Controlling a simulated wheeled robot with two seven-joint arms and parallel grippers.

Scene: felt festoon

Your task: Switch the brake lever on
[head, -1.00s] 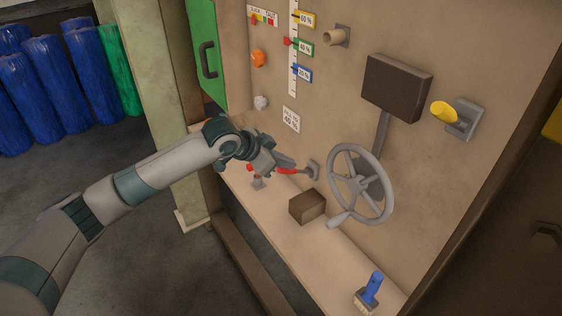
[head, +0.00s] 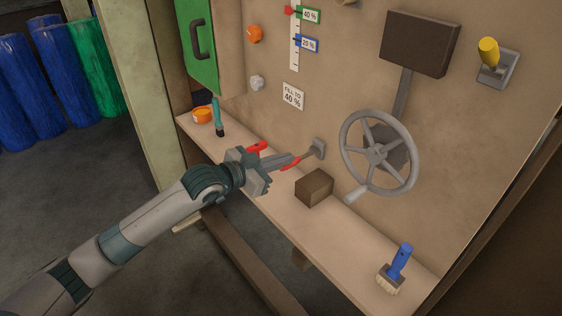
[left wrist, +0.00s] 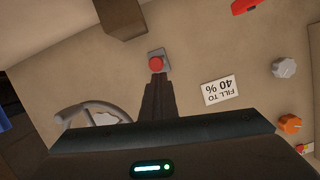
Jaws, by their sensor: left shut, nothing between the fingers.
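A red-handled lever (head: 290,165) juts out from a grey wall plate (head: 318,149) low on the panel. In the left wrist view its round red end (left wrist: 156,63) shows head-on, with the plate behind it. A yellow-handled lever (head: 488,51) on a grey plate sits at the upper right. No label shows which is the brake lever. My left gripper (head: 296,158) is shut and empty, its fingertips close beside the red handle. In the left wrist view the fingertips (left wrist: 156,78) appear just below the red end; I cannot tell if they touch. My right gripper is out of view.
A grey handwheel (head: 378,153) and a brown block (head: 314,187) are right of the gripper. A red object (head: 257,147), a teal-handled tool (head: 217,115) and an orange round item (head: 202,115) are left. A green door (head: 215,45) stands upper left.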

